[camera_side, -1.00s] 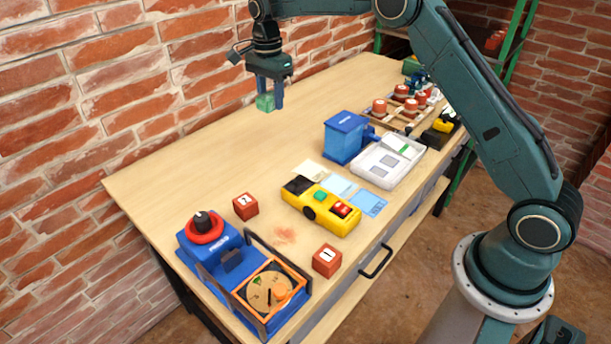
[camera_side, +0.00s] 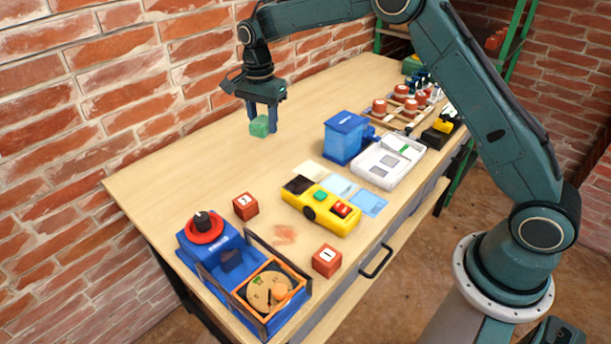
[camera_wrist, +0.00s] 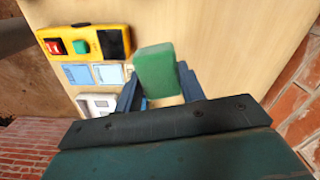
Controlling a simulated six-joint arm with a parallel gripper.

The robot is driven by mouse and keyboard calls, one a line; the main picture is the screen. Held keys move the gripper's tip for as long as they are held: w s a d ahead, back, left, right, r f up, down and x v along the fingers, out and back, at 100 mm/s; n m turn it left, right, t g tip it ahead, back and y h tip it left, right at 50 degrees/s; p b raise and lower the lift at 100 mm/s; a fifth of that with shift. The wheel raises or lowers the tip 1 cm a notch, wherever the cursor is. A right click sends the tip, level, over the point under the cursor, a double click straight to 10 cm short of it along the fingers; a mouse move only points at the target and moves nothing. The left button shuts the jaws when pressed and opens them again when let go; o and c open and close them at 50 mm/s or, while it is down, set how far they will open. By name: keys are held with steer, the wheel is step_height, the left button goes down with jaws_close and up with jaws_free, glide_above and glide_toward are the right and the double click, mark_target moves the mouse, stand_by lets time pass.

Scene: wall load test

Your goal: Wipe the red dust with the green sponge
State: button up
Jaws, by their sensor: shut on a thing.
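The green sponge (camera_side: 260,126) is held between the fingers of my gripper (camera_side: 262,118), above the far left part of the table. In the wrist view the sponge (camera_wrist: 155,70) sticks out from the fingers of my gripper (camera_wrist: 158,88), which are shut on it. The red dust (camera_side: 285,234) is a faint reddish smear on the table between two red numbered cubes, well in front of the sponge. The dust is not visible in the wrist view.
Near the dust stand the red cubes (camera_side: 245,206) and (camera_side: 327,260), a yellow device (camera_side: 320,209) and a blue station (camera_side: 213,243). A blue box (camera_side: 346,136) and a white tray (camera_side: 388,161) stand right of the sponge. The left-middle tabletop (camera_side: 190,165) is clear.

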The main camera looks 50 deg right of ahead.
steer(key=s+a+f+n, duration=0.6)
steer(key=s+a+f, duration=0.2)
steer(key=s+a, duration=0.2)
steer(key=shift+s+a+f+n, duration=0.15)
steer(key=shift+s+a+n, duration=0.15)
steer(key=shift+s, duration=0.75)
steer(key=shift+f, duration=0.1)
